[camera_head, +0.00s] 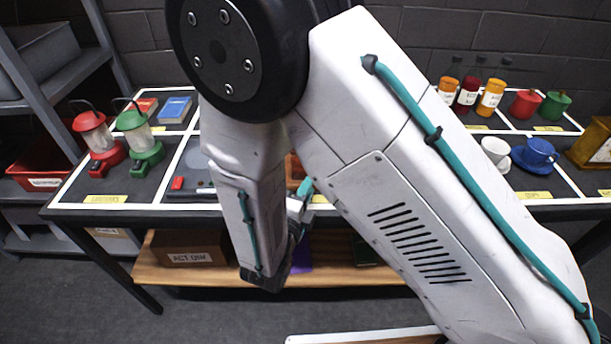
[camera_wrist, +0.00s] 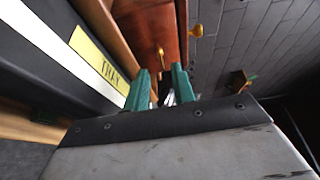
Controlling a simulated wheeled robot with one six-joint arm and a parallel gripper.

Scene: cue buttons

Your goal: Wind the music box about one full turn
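A reddish-brown wooden box (camera_wrist: 148,28) stands ahead of my gripper in the wrist view. It looks like the music box, but I cannot be sure. In the head view, my arm hides most of the table's middle; a teal fingertip (camera_head: 306,187) shows near a sliver of reddish-brown (camera_head: 293,168).
A yellow TRAY label (camera_wrist: 99,59) lies left of my gripper. Red (camera_head: 98,138) and green (camera_head: 137,137) lanterns stand at the table's left. Jars (camera_head: 490,98), a blue cup (camera_head: 538,152) and a white cup (camera_head: 495,150) stand at right. A low wooden shelf (camera_head: 330,272) runs underneath.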

